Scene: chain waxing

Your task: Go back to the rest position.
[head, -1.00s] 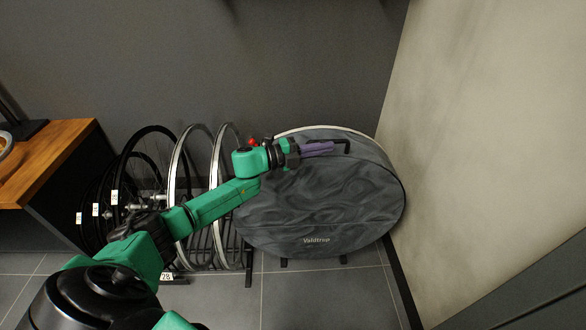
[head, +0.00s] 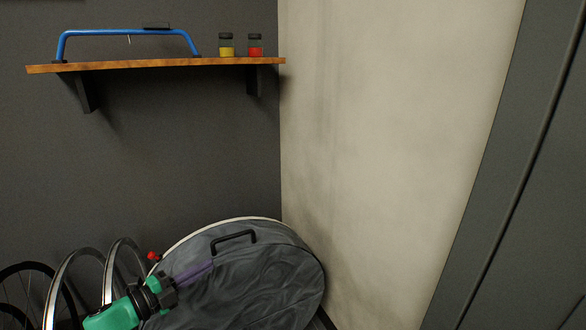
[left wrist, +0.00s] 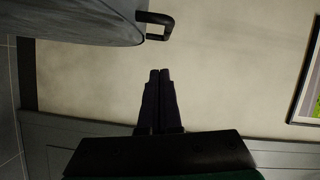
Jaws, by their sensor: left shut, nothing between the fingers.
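My left gripper (head: 196,272) shows low in the head view, at the end of my green arm, with its purple fingers together and nothing between them. In the head view it is in front of the upper left part of a round grey wheel bag (head: 262,290). In the left wrist view the fingers (left wrist: 159,76) are closed side by side against the pale wall. The bag (left wrist: 80,18) and its black handle (left wrist: 157,28) are at the upper left there, apart from the fingertips. My right gripper is in neither view.
Bicycle wheels (head: 55,290) stand at the lower left. A wooden shelf (head: 150,64) on the dark wall holds a blue frame (head: 125,33), a yellow jar (head: 226,45) and a red jar (head: 255,46). A pale wall (head: 380,130) and a grey panel (head: 530,190) bound the right.

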